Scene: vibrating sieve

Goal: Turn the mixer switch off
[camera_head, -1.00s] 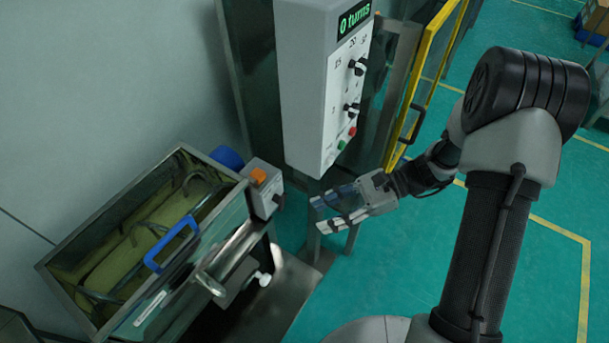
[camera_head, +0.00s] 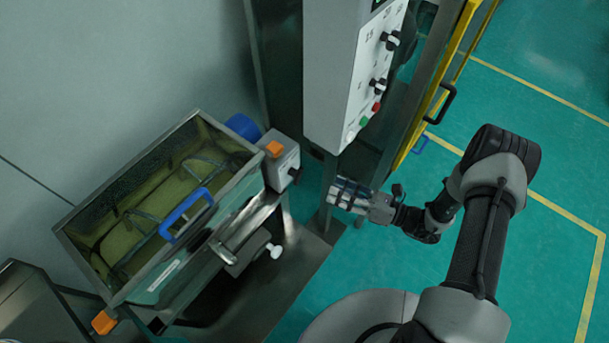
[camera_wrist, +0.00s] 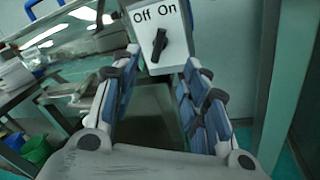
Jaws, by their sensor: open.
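The mixer switch is a black rotary knob (camera_wrist: 159,44) on a light plate marked "Off" and "On" in the wrist view. The knob stands nearly upright, its top leaning slightly right towards "On". In the head view the knob (camera_head: 294,174) is on the side of a small grey box (camera_head: 283,161) with an orange top piece, at the mixer's right end. My gripper (camera_head: 335,190) is right of this box, apart from it, and points towards it. In the wrist view my gripper (camera_wrist: 162,62) is open and empty, with the knob ahead between the fingertips.
The open mixer trough (camera_head: 88,262) with a blue handle (camera_head: 185,216) stands at left. A tall grey control cabinet (camera_head: 333,70) with knobs and buttons rises above my gripper. A yellow-framed door (camera_head: 432,85) is behind it. Green floor is free at right.

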